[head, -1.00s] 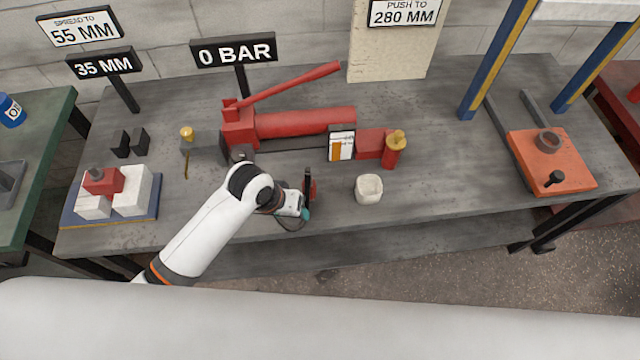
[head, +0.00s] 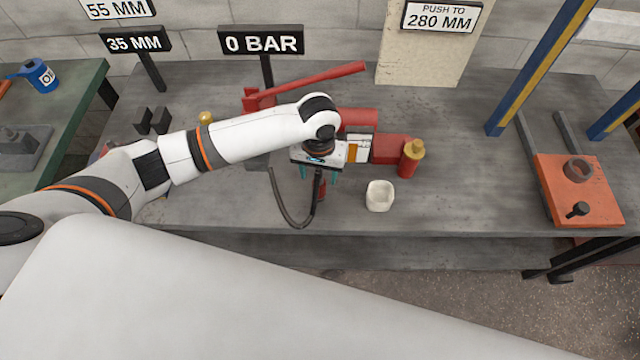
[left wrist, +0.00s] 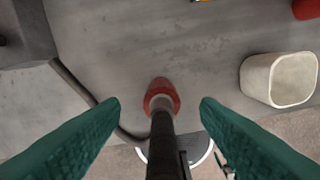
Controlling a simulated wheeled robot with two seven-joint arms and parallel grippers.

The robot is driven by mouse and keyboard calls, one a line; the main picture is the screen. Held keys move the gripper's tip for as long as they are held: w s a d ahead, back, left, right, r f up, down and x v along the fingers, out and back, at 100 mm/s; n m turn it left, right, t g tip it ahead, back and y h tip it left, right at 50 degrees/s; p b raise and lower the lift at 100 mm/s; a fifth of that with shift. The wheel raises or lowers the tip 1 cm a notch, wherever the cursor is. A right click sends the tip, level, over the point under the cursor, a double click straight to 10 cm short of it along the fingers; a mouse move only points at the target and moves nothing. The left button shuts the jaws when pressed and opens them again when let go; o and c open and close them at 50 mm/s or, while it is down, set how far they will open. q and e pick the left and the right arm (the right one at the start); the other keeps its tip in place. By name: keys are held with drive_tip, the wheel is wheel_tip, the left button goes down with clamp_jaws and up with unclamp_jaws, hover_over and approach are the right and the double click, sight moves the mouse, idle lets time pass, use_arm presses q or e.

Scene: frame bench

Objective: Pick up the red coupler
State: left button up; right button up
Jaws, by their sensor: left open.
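The red coupler (head: 320,188) sits near the front edge of the bench, just below my left gripper (head: 320,174) and partly hidden by it. In the left wrist view the red coupler (left wrist: 161,93) lies between and ahead of the two teal fingers (left wrist: 160,112), with a dark rod-like part running from it towards the camera. The fingers are apart and a gap shows on each side of the coupler. I cannot tell whether the coupler is touched by anything of mine. My right gripper is not in view.
A white cup (head: 379,196) stands right of the gripper. A red cylinder with a brass cap (head: 411,158) and the red pump handle (head: 310,83) are behind. A dark hose (left wrist: 85,92) runs across the bench. The front bench edge (head: 440,232) is close.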

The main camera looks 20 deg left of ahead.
sight(319, 186)
use_arm(q)
drive_tip(key=shift+s+d+f, duration=0.1)
drive_tip(key=shift+f, duration=1.35)
drive_tip(key=shift+s+f, duration=0.1)
drive_tip(key=shift+f, duration=1.35)
drive_tip(key=shift+p, duration=0.3)
drive_tip(key=c, duration=1.2)
